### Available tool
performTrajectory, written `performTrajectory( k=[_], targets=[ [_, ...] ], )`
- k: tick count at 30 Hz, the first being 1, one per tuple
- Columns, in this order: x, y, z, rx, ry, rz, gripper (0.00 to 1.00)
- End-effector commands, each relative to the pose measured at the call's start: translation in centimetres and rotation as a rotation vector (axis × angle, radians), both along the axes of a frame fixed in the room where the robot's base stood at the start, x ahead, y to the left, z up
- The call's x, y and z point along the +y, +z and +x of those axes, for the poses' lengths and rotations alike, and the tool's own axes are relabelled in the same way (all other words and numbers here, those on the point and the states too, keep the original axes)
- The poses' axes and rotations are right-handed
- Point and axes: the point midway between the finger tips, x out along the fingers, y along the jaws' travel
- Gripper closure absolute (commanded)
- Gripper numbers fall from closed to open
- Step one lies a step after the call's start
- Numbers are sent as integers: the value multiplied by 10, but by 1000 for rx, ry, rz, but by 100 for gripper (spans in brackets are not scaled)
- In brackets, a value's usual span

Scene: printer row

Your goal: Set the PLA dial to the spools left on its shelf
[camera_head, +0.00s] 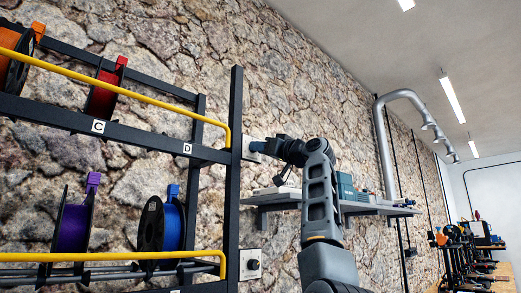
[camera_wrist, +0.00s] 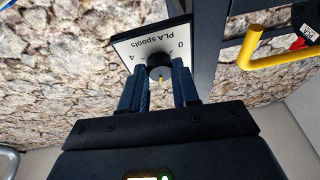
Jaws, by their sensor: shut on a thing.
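The PLA dial is a white plate (camera_wrist: 140,42) marked "PLA spools", upside down in the wrist view, with "0" and "4" readable. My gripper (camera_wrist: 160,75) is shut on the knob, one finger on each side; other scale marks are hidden. In the head view my gripper (camera_head: 264,147) reaches the plate (camera_head: 247,147) beside the rack post. On the rack are an orange spool (camera_head: 12,58), a red spool (camera_head: 102,95), a purple spool (camera_head: 74,225) and a blue spool (camera_head: 171,226).
A second plate with a black knob (camera_head: 253,265) is below on the wall. The black rack post (camera_head: 235,160) and yellow rails (camera_head: 120,87) stand close left of my gripper. A grey wall shelf (camera_head: 375,209) with boxes is behind my arm.

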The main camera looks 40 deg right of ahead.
Motion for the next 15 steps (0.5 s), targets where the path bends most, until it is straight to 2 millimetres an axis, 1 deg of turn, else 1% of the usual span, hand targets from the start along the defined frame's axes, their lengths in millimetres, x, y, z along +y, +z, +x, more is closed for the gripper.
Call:
performTrajectory(
  k=[6,15],
  targets=[
    [-3,0,0,0,-1,-153,100],
    [-2,0,1,-7,1,-274,100]
  ],
)
